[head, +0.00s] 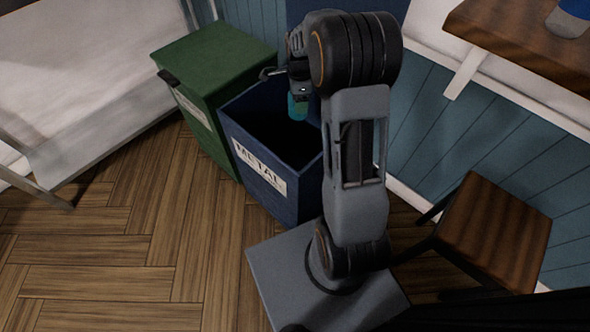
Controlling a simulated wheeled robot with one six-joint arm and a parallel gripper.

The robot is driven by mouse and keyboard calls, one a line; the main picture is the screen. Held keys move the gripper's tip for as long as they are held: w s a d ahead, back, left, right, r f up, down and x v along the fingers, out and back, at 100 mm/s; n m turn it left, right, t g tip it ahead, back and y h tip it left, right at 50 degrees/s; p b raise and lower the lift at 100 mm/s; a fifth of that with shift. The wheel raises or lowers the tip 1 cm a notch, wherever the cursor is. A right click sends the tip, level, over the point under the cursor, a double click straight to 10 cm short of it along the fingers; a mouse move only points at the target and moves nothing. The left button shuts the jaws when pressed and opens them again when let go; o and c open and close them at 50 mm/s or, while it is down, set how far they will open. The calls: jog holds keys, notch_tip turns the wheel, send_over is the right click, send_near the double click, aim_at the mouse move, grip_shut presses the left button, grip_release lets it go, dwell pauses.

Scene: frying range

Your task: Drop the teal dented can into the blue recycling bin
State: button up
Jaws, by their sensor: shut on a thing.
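The blue bin (300,187) stands on the wooden floor in front of my base, with a white METAL label on its front. Its top is open and dark inside. The teal can (297,107) is held by my gripper (299,92) above the bin's opening, toward its back. My gripper points down and is shut on the can. The can's upper part is hidden by the gripper, and its dent cannot be made out. My arm covers the bin's right side.
A green lidded bin (214,65) stands directly left of the blue bin. A white-covered table or bed (95,90) is at the left. A wooden chair (492,232) stands at the right, below a wooden shelf (520,40). The floor at lower left is clear.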

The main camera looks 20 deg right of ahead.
jog(key=shift+f, duration=0.25)
jog(key=o, duration=1)
notch_tip(320, 180, up, 14)
jog(key=p, duration=0.4)
jog(key=shift+p, duration=0.3)
